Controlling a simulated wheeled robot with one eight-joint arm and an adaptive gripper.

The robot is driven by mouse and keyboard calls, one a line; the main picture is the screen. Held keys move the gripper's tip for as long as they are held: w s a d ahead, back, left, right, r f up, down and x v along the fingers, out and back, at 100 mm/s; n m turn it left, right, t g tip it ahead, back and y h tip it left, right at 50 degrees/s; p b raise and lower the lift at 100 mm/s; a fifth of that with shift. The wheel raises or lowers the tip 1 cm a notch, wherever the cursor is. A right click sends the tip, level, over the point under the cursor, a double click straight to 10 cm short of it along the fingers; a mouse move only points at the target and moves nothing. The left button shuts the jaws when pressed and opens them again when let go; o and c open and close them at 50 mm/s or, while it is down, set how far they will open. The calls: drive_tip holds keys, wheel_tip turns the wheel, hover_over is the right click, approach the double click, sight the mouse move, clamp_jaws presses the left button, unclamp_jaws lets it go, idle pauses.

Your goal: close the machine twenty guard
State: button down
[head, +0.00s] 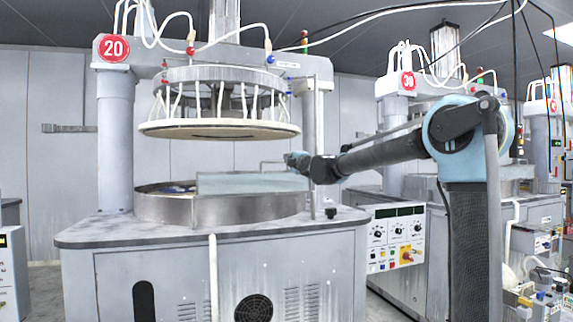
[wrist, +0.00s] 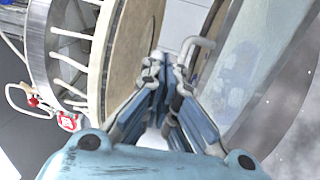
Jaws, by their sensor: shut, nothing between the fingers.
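The machine twenty, marked by a red 20 sign (head: 114,47), stands at left in the head view. Its guard, a low translucent panel (head: 240,184), stands along the front right of the round metal basin (head: 160,207). The guard also shows at right in the wrist view (wrist: 262,62). A bent grey handle (wrist: 205,44) juts beside it, close to my fingertips. My gripper (head: 292,158) is at the guard's right end, just above it. In the wrist view my gripper (wrist: 168,62) is shut and empty; whether it touches the handle I cannot tell.
The round upper plate (head: 220,129) with white hoses hangs above the basin, and it is close to my fingers at left in the wrist view (wrist: 128,50). A grey post (head: 310,150) rises behind my wrist. Machine thirty (head: 407,82) and a control panel (head: 397,238) stand at right.

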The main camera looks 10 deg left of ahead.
drive_tip(key=s+d+r, duration=0.1)
drive_tip(key=s+d, duration=0.2)
drive_tip(key=s, duration=0.2)
drive_tip(key=s+d+f+m+g+h, duration=0.3)
drive_tip(key=s+d+f+m, duration=0.4)
drive_tip(key=d+f, duration=0.7)
drive_tip(key=s+d+f+m+g+h, duration=0.35)
drive_tip(key=s+d+f, duration=0.55)
drive_tip(key=d+f, duration=0.5)
drive_tip(key=s+d+f+m+g+h, duration=0.2)
drive_tip(key=s+d+f+m+g, duration=0.2)
drive_tip(key=s+d+f+m, duration=0.3)
drive_tip(key=s+d+f+m+g+h, duration=0.2)
drive_tip(key=s+d+f+m, duration=0.5)
drive_tip(key=s+f, duration=0.9)
drive_tip(key=s+d+g, duration=0.1)
drive_tip(key=s+d, duration=0.2)
drive_tip(key=shift+s+d+f+g, duration=0.2)
drive_tip(key=shift+f+g, duration=0.05)
drive_tip(key=shift+g, duration=0.1)
drive_tip(key=shift+h, duration=0.25)
